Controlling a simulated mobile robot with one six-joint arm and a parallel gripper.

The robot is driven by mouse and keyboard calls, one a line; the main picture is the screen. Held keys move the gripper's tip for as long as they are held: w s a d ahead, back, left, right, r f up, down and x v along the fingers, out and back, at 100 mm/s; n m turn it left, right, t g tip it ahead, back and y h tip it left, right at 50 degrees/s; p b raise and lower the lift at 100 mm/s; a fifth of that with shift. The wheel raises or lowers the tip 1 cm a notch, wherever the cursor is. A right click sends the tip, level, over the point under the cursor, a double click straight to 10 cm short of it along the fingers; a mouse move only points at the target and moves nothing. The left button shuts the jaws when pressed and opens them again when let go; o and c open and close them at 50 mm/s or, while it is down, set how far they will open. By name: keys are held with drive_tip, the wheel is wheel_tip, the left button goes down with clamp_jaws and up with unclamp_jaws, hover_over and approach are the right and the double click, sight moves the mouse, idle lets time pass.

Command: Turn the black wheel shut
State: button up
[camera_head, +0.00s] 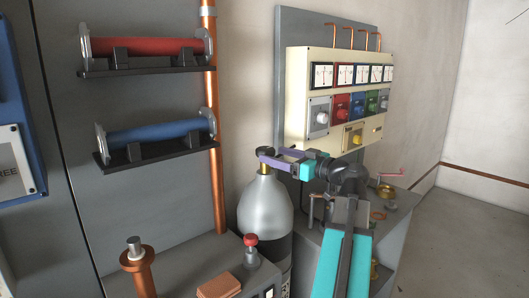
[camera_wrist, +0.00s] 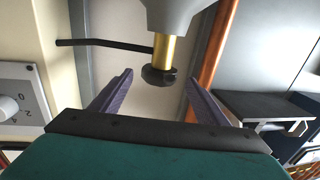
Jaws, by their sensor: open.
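A grey gas cylinder (camera_head: 265,213) stands upright in the middle of the head view, with a brass valve neck (camera_head: 264,169) on top. The black wheel (camera_head: 263,150) sits on that neck. My gripper (camera_head: 266,157) reaches it from the right, its purple fingers level with the wheel and hiding part of it. In the wrist view the picture is inverted: the cylinder (camera_wrist: 180,12) is at the top and the black wheel (camera_wrist: 158,76) hangs below the brass stem (camera_wrist: 160,48). The open fingers (camera_wrist: 159,77) lie on either side of the wheel, with visible gaps.
A cream meter panel (camera_head: 340,105) stands behind and right of my arm. A copper pipe (camera_head: 214,140) runs vertically left of the cylinder. Red (camera_head: 145,46) and blue (camera_head: 150,133) tubes sit on wall brackets at left. A small red knob (camera_head: 250,240) is below, in front of the cylinder.

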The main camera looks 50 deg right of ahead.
sight(272, 155)
drive_tip(key=shift+w+a+p, duration=0.15)
drive_tip(key=shift+w+p, duration=0.3)
drive_tip(key=shift+w, duration=2.15)
drive_tip(key=c, duration=1)
drive_tip(key=shift+a, duration=0.2)
drive_tip(key=shift+c, duration=0.2)
drive_tip(key=shift+d, duration=0.1)
